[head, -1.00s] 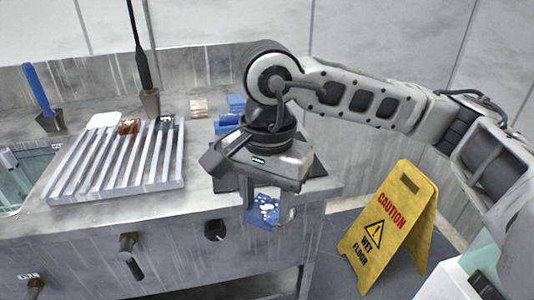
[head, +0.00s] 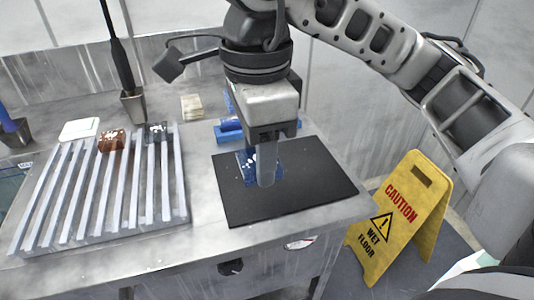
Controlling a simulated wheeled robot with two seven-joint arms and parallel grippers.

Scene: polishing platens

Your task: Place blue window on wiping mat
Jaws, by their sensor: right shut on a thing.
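The blue window (head: 244,166), a small dark blue piece with white spots, shows at the left side of the fingers of my right gripper (head: 265,180). The gripper points down and is shut on it; a finger hides part of the piece. Both are over the left rear part of the black wiping mat (head: 318,188), which lies flat on the metal bench. I cannot tell whether the window touches the mat. My left gripper is not in view.
A blue roll (head: 229,130) and a tan stack (head: 192,107) stand behind. A yellow caution sign (head: 398,215) stands right of the bench.

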